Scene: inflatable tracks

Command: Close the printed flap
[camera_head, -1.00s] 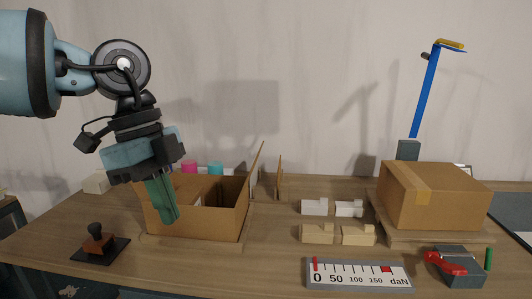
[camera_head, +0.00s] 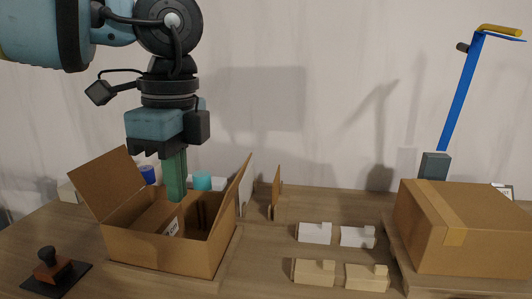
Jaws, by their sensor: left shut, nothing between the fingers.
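An open cardboard box (camera_head: 165,253) stands at the left of the table. Its left flap (camera_head: 107,183) slants up and outward, and its right flap (camera_head: 230,200) stands nearly upright. A white patch with dark print (camera_head: 172,227) shows inside the box; I cannot tell for sure which flap bears it. My left gripper (camera_head: 175,196) points straight down over the far part of the box opening, its green fingers shut and empty. I cannot tell whether its tips touch the box. My right gripper is not in view.
A taped closed box (camera_head: 465,225) stands at the right. White blocks (camera_head: 313,233) and tan blocks (camera_head: 314,272) lie mid-table. Upright cardboard pieces (camera_head: 276,192) stand behind. A stamp (camera_head: 52,267) rests on a dark pad at front left. A blue stand (camera_head: 458,105) rises at the back right.

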